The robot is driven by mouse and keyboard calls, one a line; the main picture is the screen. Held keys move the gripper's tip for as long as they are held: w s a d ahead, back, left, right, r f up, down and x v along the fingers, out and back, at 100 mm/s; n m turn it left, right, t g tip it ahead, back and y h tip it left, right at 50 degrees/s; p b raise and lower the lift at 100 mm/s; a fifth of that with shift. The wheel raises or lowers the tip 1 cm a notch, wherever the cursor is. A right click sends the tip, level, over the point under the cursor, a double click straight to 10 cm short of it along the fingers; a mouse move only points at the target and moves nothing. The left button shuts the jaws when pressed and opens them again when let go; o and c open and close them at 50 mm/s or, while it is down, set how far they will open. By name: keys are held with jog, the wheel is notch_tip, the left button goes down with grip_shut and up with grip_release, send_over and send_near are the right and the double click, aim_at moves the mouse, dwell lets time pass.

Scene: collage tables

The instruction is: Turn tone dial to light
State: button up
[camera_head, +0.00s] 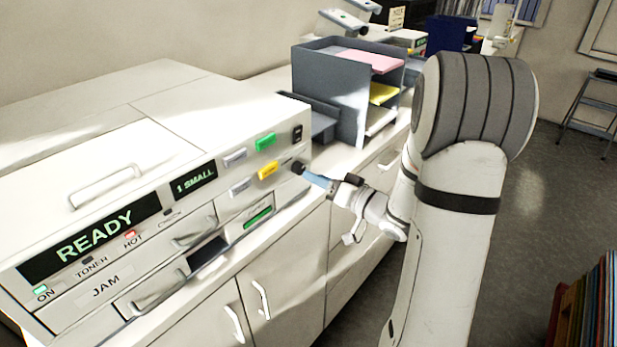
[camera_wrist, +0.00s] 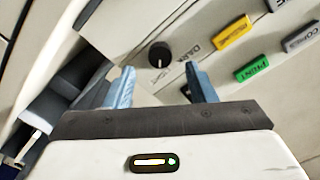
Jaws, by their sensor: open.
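The tone dial (camera_wrist: 159,55) is a round black knob on the copier's pale front panel, with a small pale mark on its face. The word DARK is printed beside it in the wrist view; no "light" label can be read. In the head view the dial (camera_head: 298,167) is at the panel's right end. My gripper (camera_wrist: 161,80) is open and empty, its two blue fingers pointing at the panel on either side of the dial's line. The dial appears just beyond the fingertips, apart from them. In the head view my gripper (camera_head: 314,179) is close in front of the dial.
A green PRINT button (camera_wrist: 252,68) and a yellow button (camera_wrist: 233,33) lie near the dial. The copier's READY display (camera_head: 88,237) is lit. A grey paper tray stack (camera_head: 325,95) stands behind. Cabinets (camera_head: 290,265) are below; open floor lies right.

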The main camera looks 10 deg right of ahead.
jog(key=shift+v, duration=1.65)
jog(key=s+d+r+m+g+h, duration=0.1)
jog(key=s+d+r+g+h, duration=0.15)
jog(key=h, duration=0.95)
jog(key=s+a+g, duration=0.4)
jog(key=s, duration=0.5)
jog(key=s+a+n+g+y, duration=0.1)
jog(key=s+a+g, duration=0.3)
jog(key=s, duration=0.6)
jog(key=shift+s+f+g, duration=0.3)
jog(key=shift+f+g, duration=0.1)
jog(key=shift+g, duration=0.05)
